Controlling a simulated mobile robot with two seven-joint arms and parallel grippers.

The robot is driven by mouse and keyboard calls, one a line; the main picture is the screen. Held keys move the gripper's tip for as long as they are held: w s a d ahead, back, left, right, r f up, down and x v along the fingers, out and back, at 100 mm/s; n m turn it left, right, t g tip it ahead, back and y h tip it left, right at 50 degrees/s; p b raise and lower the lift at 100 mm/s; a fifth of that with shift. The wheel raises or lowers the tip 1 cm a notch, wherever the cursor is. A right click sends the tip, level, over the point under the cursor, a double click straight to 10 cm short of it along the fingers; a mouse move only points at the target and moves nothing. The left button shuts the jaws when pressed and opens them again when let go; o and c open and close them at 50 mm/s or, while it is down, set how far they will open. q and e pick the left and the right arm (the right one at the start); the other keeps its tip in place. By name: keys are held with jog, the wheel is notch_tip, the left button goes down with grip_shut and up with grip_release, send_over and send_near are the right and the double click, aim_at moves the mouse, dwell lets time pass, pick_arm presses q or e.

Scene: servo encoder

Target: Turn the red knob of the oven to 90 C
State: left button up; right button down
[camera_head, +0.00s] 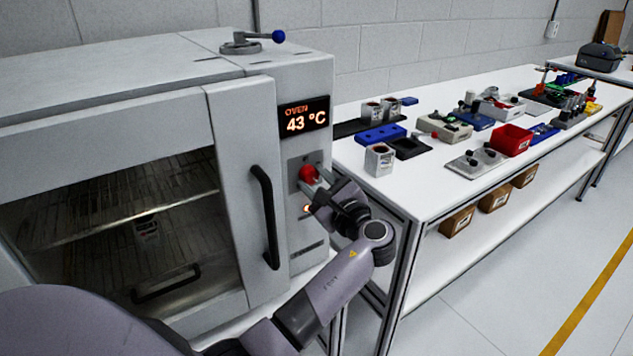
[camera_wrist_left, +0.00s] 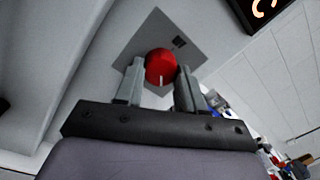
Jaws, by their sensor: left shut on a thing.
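The oven (camera_head: 120,130) stands at the left in the head view, and its display (camera_head: 304,118) reads 43 °C. The red knob (camera_head: 309,174) sits on a grey plate below the display. My left gripper (camera_head: 314,182) is at the knob, its fingers on either side of it. In the left wrist view, the red knob (camera_wrist_left: 160,67) shows a white mark at its lower edge, between the two fingertips of my left gripper (camera_wrist_left: 160,82), which is shut on it. My right gripper is not in view.
The oven door is closed, with a black handle (camera_head: 266,216) left of the knob. A white workbench (camera_head: 430,190) to the right carries metal blocks, a red bin (camera_head: 511,140) and several small parts. Floor (camera_head: 510,290) shows free at the lower right.

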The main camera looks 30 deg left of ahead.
pick_arm(q)
jog(key=shift+r, duration=0.1)
dwell(0.3)
jog(key=o, duration=1)
jog(key=shift+o, duration=0.2)
jog(key=shift+s+d, duration=0.1)
jog(key=shift+d, duration=0.2)
jog(key=b+v, duration=0.1)
jog(key=v, duration=0.5)
jog(key=shift+d, duration=0.2)
